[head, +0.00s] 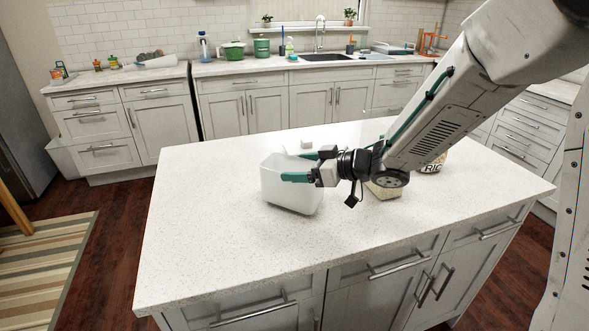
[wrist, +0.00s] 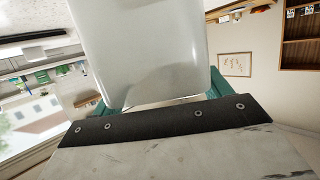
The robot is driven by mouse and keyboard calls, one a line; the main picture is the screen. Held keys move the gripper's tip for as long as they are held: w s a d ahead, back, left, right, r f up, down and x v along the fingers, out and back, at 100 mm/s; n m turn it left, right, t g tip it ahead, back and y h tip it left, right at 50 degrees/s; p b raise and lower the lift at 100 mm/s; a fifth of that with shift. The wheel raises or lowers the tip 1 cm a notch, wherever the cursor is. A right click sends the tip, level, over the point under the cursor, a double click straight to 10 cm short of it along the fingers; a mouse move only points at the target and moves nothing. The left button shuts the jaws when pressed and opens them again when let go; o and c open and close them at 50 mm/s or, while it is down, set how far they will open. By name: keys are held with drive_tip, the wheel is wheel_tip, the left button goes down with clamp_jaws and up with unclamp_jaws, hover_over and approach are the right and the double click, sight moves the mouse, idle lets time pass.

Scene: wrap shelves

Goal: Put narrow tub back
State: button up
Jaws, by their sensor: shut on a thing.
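The narrow tub (head: 287,192) is a whitish, see-through plastic bin above or on the kitchen island top in the head view. It tilts slightly, and I cannot tell if its base touches the counter. My gripper (head: 291,165) comes from the right with its teal fingers at the tub's upper part, shut on it. In the wrist view the tub (wrist: 142,50) fills the upper middle, between the teal fingers of my gripper (wrist: 155,95). The tub's far side and inside are mostly hidden.
The island top (head: 220,240) is clear at left and front. A small white block (head: 306,144) lies behind the tub. A pale-yellow container (head: 383,190) and a lettered jar (head: 432,166) stand right, partly behind my arm. The back counter holds a green pot (head: 233,50) and a sink (head: 326,57).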

drive_tip(key=shift+f, duration=0.5)
drive_tip(key=o, duration=1.5)
drive_tip(key=shift+f, duration=0.15)
drive_tip(key=shift+r, duration=0.2)
drive_tip(key=v, duration=1.2)
drive_tip(key=shift+f, duration=0.1)
